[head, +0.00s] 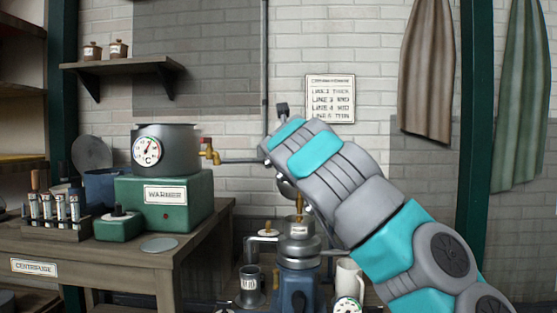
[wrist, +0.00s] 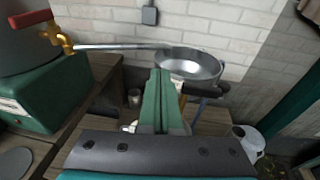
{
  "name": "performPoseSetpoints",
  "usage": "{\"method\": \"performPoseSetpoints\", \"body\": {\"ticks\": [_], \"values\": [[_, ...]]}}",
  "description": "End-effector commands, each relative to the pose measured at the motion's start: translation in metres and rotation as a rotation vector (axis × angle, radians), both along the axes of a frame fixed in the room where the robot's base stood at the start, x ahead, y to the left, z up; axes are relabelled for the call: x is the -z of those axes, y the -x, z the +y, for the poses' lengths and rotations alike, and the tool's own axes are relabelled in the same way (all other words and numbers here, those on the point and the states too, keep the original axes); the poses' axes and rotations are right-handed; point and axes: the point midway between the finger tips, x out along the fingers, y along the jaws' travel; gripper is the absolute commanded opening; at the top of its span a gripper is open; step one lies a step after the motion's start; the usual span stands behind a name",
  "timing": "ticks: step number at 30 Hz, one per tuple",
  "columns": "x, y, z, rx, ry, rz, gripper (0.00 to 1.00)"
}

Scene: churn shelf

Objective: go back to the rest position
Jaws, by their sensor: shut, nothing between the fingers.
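My gripper (wrist: 160,78) shows in the wrist view with its green fingers together and nothing between them. The fingers point away from the camera, in front of a shiny metal bowl (wrist: 200,66), and overlap its near left edge in the picture. I cannot tell whether they touch it. In the head view my grey and turquoise arm reaches in from the lower right toward the middle. My fingers are hidden there behind the arm.
A grey pot with a dial (head: 166,150) stands on the green warmer (head: 190,198). Its brass tap (head: 209,152) feeds a metal pipe (wrist: 115,47) toward the bowl. Below the arm are a blue machine (head: 297,280) and a white jug (head: 349,275). A tube rack (head: 55,232) stands left.

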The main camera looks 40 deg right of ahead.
Motion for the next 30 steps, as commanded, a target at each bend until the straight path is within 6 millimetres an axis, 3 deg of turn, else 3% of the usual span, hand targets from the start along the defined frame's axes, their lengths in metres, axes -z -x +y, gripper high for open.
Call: {"method": "performPoseSetpoints", "body": {"ticks": [13, 17, 20, 23, 27, 30], "values": [[-0.004, 0.010, 0.006, -0.002, 0.010, -0.003, 0.00], [-0.033, 0.013, 0.019, -0.021, 0.113, -0.034, 0.00], [-0.079, 0.019, 0.048, -0.060, 0.292, -0.080, 0.00], [-0.129, 0.026, 0.094, -0.110, 0.523, -0.121, 0.00], [-0.176, 0.034, 0.179, -0.196, 0.861, -0.149, 0.00], [-0.189, 0.035, 0.248, -0.270, 1.104, -0.147, 0.00]]}}
